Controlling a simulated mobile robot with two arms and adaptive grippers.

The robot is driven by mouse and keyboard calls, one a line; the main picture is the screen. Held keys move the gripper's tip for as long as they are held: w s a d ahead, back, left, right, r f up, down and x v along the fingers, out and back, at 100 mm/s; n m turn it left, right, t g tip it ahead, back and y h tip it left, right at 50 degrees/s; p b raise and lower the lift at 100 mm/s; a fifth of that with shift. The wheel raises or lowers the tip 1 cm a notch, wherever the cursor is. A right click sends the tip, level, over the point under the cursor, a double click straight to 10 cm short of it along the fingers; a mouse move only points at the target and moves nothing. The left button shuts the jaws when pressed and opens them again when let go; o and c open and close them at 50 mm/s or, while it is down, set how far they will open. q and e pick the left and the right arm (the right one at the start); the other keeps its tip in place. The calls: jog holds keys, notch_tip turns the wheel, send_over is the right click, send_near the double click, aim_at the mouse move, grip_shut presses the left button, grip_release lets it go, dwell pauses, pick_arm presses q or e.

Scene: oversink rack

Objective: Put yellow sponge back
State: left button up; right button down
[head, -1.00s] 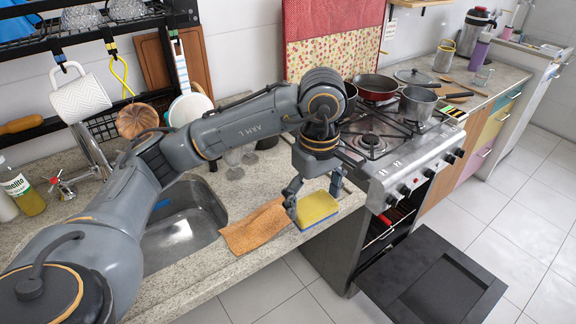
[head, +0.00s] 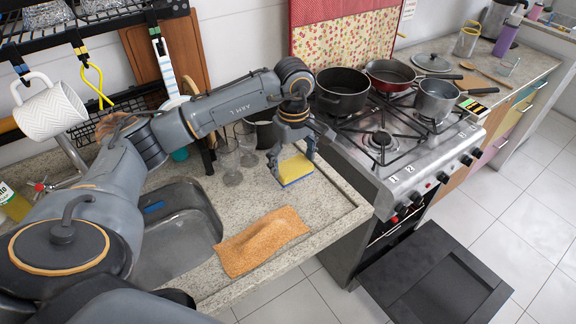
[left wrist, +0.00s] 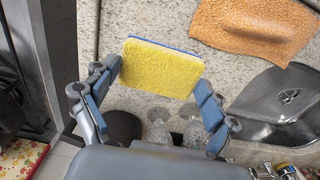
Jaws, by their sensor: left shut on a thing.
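The yellow sponge (head: 294,169) has a blue underside. My left gripper (head: 292,160) is shut on it and holds it over the counter, behind the orange cloth. In the left wrist view the sponge (left wrist: 160,68) sits between the two fingertips, its yellow face toward the camera. My right gripper is not in view.
An orange cloth (head: 262,240) lies on the counter beside the metal sink (head: 172,250). Upturned glasses (head: 228,163) stand behind the sink. The stove (head: 400,165) with pots is on the right, its oven door (head: 437,285) open. A rack (head: 80,30) with a hanging mug (head: 50,110) is at upper left.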

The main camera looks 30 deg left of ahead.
aim_at(288, 160)
pick_arm(q)
jog(key=shift+w+a+f, duration=0.2)
jog(key=shift+a+f, duration=0.2)
jog(key=shift+f, duration=0.15)
jog(key=shift+w+a+f, duration=0.2)
jog(key=shift+a+f, duration=0.15)
jog(key=shift+f, duration=0.15)
jog(key=shift+a+f+p, duration=0.2)
jog(key=shift+p, duration=0.1)
jog(key=f, duration=0.3)
jog(key=shift+w+a+f+p, duration=0.15)
jog(key=shift+a+f+p, duration=0.05)
jog(key=shift+p, duration=0.2)
jog(key=shift+f, duration=0.2)
jog(key=o, duration=0.7)
jog(key=shift+o, duration=0.7)
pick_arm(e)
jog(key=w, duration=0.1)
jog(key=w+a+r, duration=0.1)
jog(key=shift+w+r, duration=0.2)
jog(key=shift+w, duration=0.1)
